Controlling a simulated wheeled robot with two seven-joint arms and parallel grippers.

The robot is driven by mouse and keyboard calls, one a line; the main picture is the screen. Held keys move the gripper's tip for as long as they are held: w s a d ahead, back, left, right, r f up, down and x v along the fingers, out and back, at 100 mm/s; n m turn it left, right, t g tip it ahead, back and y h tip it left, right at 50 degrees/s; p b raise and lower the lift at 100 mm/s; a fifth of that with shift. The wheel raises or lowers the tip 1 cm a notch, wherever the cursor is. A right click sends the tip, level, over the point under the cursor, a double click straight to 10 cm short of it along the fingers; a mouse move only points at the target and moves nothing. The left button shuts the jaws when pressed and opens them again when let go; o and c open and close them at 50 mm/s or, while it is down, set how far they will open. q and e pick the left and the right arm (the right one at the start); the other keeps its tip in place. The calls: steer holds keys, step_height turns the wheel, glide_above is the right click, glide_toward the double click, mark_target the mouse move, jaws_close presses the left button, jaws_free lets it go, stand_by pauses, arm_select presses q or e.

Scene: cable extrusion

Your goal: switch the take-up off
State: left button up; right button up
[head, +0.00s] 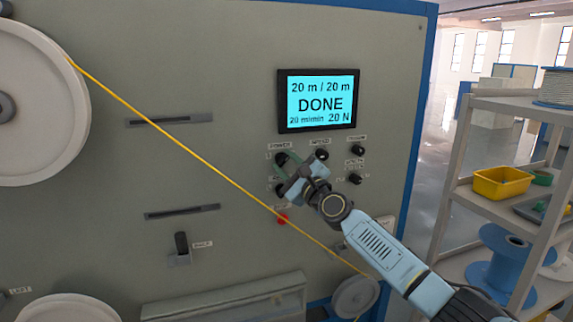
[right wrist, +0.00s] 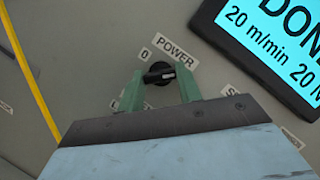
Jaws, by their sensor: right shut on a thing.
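The take-up panel (head: 235,80) has a screen (head: 320,101) reading "20 m / 20 m", "DONE", "20 m/min" and "20 N". Below it, under the POWER label (right wrist: 174,51), is a small black rotary knob (right wrist: 158,74). My right gripper (right wrist: 160,84) is at this knob, with its green fingers on either side, shut on it. The knob lies roughly crosswise with a white mark at its right end; a "0" label is up and left of it. In the head view my right gripper (head: 288,170) partly hides the knob. My left gripper is in neither view.
A yellow cable (head: 180,150) runs slanting from the big white reel (head: 40,100) to a lower pulley (head: 356,297), passing close to my right gripper. Other knobs (head: 322,155) and a red button (head: 282,220) are nearby. A shelf with a yellow bin (head: 502,183) stands right.

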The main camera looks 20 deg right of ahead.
steer(key=n+p, duration=0.1)
steer(key=n, duration=0.1)
steer(key=n+g+p, duration=0.1)
steer(key=n, duration=0.1)
steer(key=n+g+y+p, duration=0.1)
steer(key=n, duration=0.1)
steer(key=shift+d+r, duration=0.1)
steer(key=shift+r, duration=0.15)
steer(key=n+g+p, duration=0.1)
steer(key=n, duration=0.1)
steer(key=n+g+p, duration=0.1)
steer(key=n+p, duration=0.1)
steer(key=n, duration=0.1)
steer(key=shift+r+n+h, duration=0.15)
steer(key=shift+n+h, duration=0.15)
steer(key=shift+h, duration=0.1)
steer(key=shift+n+g+h+p, duration=0.35)
steer(key=shift+n+p, duration=0.25)
steer(key=shift+n, duration=0.5)
steer(key=shift+n+g+h, duration=0.55)
steer(key=shift+n+h, duration=0.3)
steer(key=shift+n, duration=0.65)
steer(key=o, duration=1)
